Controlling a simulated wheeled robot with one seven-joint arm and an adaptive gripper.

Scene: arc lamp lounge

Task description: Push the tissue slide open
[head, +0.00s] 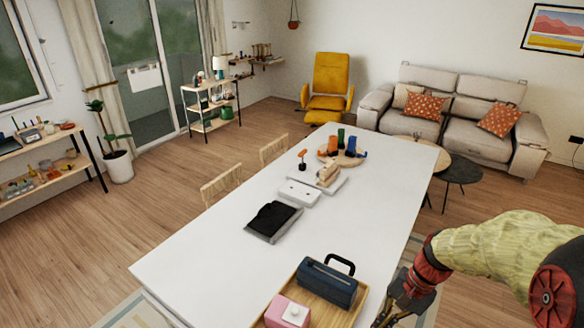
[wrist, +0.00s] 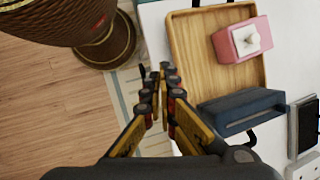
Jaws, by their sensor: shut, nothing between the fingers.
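A pink tissue box (head: 287,313) with a white tissue or knob on top stands on a wooden tray (head: 260,322) at the near end of the white table. In the wrist view the pink box (wrist: 234,42) sits inside the tray (wrist: 190,75), toward its far right. I cannot make out which part of it slides. My gripper (head: 385,317) is at the table's right edge, beside the tray. In the wrist view my gripper's fingers (wrist: 163,72) are together and empty, left of the tray and apart from the pink box.
A dark blue box with a black handle (head: 327,283) stands on the tray beside the pink box. A black-topped item (head: 273,219), white box (head: 298,193) and round board with cups stand farther along the white table (head: 215,248). A brown ribbed round object (wrist: 85,25) stands left.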

